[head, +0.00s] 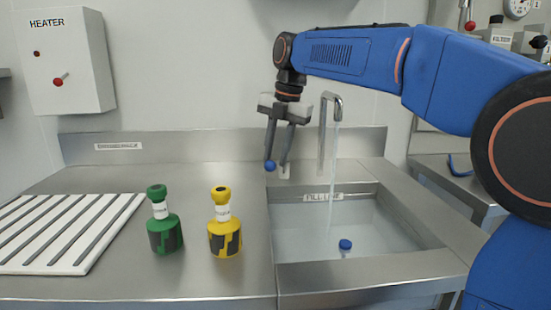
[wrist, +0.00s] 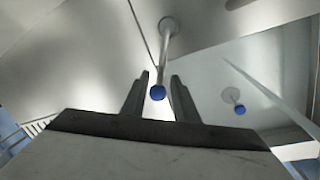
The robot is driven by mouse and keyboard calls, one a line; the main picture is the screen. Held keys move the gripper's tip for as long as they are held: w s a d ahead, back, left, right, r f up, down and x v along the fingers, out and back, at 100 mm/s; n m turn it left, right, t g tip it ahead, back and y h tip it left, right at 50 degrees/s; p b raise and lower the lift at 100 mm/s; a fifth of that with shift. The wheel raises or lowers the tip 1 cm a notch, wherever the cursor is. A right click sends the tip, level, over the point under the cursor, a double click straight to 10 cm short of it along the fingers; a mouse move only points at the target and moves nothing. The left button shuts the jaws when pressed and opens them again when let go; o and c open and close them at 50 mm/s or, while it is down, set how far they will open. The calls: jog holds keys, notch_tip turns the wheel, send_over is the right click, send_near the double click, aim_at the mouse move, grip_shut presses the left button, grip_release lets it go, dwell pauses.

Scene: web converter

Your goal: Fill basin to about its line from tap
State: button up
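The steel basin (head: 430,235) is at the right of the counter, with a fill-line label (head: 323,197) on its back wall. The tap (head: 322,135) stands behind it, and a thin water stream (head: 334,165) falls from its spout into the basin. The stream also shows in the wrist view (wrist: 262,88). The water's exact level against the label is hard to tell. A lever with a blue knob (wrist: 157,93) is left of the tap; the knob also shows in the head view (head: 270,166). My gripper (head: 276,162) is open, with its fingers either side of the lever.
A second blue knob (head: 345,244) stands in the basin. A green bottle (head: 164,225) and a yellow bottle (head: 224,230) stand on the counter left of the basin, beside a white slatted rack (head: 70,225). A heater box (head: 62,60) hangs on the wall.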

jog(key=shift+x, duration=0.8)
grip_shut()
dwell(1.0)
